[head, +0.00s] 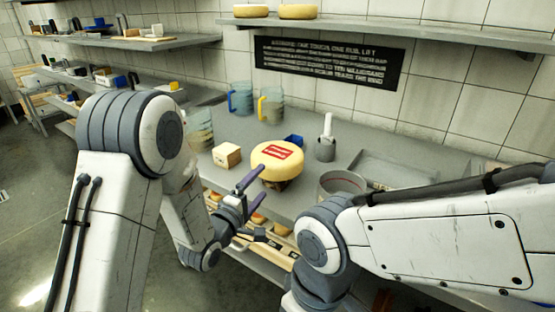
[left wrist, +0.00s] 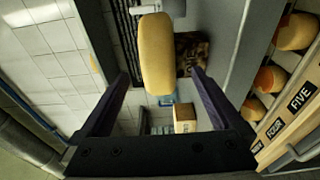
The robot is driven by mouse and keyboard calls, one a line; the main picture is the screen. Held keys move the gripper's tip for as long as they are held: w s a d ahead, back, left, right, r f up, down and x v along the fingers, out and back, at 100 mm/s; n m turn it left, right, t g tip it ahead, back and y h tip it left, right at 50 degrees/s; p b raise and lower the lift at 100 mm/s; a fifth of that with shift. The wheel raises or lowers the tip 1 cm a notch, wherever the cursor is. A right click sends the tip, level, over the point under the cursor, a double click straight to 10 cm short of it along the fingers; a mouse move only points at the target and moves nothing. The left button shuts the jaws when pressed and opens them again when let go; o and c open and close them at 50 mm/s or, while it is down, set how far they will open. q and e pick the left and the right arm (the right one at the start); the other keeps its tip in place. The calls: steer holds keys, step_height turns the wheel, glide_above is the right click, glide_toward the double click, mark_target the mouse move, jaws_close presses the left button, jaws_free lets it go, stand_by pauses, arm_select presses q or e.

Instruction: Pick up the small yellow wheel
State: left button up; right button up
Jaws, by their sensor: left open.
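A yellow cheese wheel (head: 277,153) with a red label on top rests on a dark, mottled support at the counter's front. In the left wrist view the same wheel (left wrist: 156,50) shows edge-on, ahead of and between the two fingers. My left gripper (head: 262,181) is open and empty, just in front of the wheel on its near left side; its spread fingers also show in the left wrist view (left wrist: 160,78). I cannot tell whether a finger touches the wheel. My right arm comes in from the right, but its gripper is out of view.
A pale cheese block (head: 227,155) stands left of the wheel, and a small blue object (head: 293,140) behind it. Blue-handled (head: 240,98) and yellow-handled (head: 271,105) jugs stand at the back. A grey pot (head: 325,148) is to the right. Wheels fill a labelled rack (left wrist: 297,100) below.

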mark_target(268, 173)
arm_select(q)
steer(key=x, duration=0.1)
steer(key=p+x, duration=0.1)
steer(key=x, duration=0.3)
steer(key=shift+d+r, duration=0.15)
steer(key=shift+r, duration=0.1)
steer(key=shift+w+d+f, duration=0.1)
steer(key=shift+w+d, duration=0.1)
steer(key=shift+w, duration=0.15)
jaws_close()
steer(key=shift+r, duration=0.25)
